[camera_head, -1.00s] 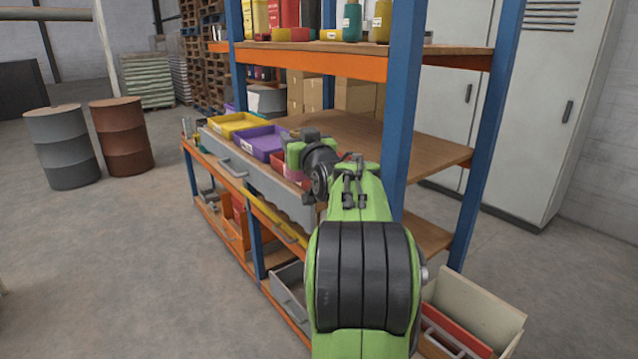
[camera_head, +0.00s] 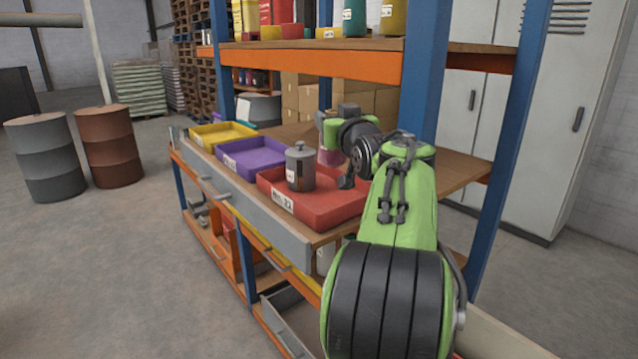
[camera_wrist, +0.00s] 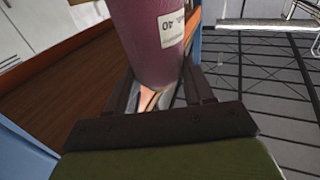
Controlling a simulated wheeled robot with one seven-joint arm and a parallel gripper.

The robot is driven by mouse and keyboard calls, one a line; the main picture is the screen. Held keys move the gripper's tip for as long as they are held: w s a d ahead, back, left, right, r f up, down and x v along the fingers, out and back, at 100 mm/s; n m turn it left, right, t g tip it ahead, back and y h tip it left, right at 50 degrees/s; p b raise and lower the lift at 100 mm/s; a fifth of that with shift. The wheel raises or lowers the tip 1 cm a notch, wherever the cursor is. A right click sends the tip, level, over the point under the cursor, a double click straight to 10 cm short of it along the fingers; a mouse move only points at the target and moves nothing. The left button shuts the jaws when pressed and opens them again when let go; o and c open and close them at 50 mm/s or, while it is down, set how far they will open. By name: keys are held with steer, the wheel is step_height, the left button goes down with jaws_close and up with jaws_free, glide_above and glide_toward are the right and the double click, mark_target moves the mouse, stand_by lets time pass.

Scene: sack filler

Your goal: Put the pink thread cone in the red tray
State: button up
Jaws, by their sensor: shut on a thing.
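The pink thread cone (camera_wrist: 158,40) fills the upper middle of the wrist view, dark pink with a white label. My gripper (camera_wrist: 165,90) is shut on it, with one dark finger on each side. In the head view, a small pink part of the cone (camera_head: 326,156) shows below the end of my arm, at the rear of the red tray. The red tray (camera_head: 325,212) sits on the rack's lower surface, the nearest of the trays. A grey lidded canister (camera_head: 300,170) stands in it. I cannot tell whether the cone touches the tray.
A purple tray (camera_head: 254,157) and a yellow tray (camera_head: 222,134) stand in a row beyond the red one. A blue rack post (camera_head: 424,80) rises close to my arm on the right. An upper shelf (camera_head: 340,62) with bottles lies above.

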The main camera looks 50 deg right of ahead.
mark_target(335, 162)
steer(key=f+b, duration=0.1)
steer(key=f, duration=0.2)
steer(key=f+b, duration=0.1)
steer(key=f, duration=0.2)
steer(key=f+b, duration=0.1)
steer(key=f, duration=0.2)
steer(key=shift+s+a+f, duration=0.15)
steer(key=shift+s+a, duration=0.2)
steer(key=shift+a, duration=0.05)
steer(key=o, duration=1.4)
steer(key=shift+o, duration=0.2)
steer(key=shift+r, duration=0.3)
steer(key=b+v, duration=0.1)
steer(key=v, duration=1.1)
steer(key=shift+f, duration=0.15)
